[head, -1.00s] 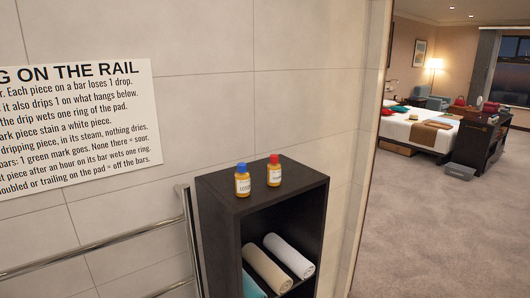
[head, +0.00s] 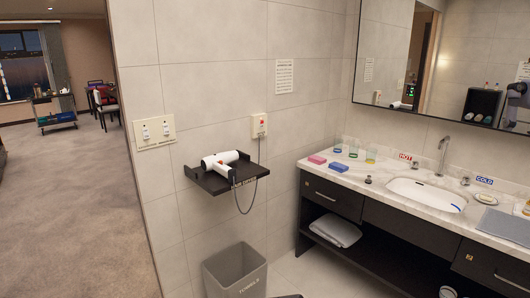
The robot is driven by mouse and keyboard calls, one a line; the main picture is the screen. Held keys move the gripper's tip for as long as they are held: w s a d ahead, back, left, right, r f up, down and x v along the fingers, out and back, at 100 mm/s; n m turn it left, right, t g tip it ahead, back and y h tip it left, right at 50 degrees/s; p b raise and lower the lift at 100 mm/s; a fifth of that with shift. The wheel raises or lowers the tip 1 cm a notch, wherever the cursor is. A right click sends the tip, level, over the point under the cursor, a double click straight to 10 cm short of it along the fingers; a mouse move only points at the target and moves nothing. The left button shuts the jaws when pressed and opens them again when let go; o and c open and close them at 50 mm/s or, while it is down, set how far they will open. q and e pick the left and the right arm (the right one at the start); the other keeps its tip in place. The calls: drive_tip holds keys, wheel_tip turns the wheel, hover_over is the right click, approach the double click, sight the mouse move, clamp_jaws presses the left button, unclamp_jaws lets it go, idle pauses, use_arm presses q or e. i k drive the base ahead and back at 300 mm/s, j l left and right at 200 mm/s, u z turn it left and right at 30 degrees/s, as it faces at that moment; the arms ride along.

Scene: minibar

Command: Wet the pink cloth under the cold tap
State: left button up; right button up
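A small pink block-like piece (head: 317,159), perhaps the folded pink cloth, lies at the left end of the marble counter (head: 352,186). A similar blue piece (head: 338,167) lies beside it. A white oval basin (head: 428,194) is set in the counter, with a chrome spout (head: 443,154) behind it. The cold tap's knob (head: 465,181) is right of the spout, by the blue COLD label (head: 485,180). A red HOT label (head: 405,157) is on the left side.
Several small glasses (head: 353,148) stand at the counter's back left. A hairdryer (head: 222,160) lies on a dark wall shelf (head: 223,182), above a grey bin (head: 236,271). A grey pad (head: 503,227) lies right of the basin. Carpet (head: 70,210) is open at left.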

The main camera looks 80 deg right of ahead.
sight(466, 180)
drive_tip(key=z, duration=4.15)
drive_tip(key=i+l, duration=0.1)
drive_tip(key=i, duration=0.3)
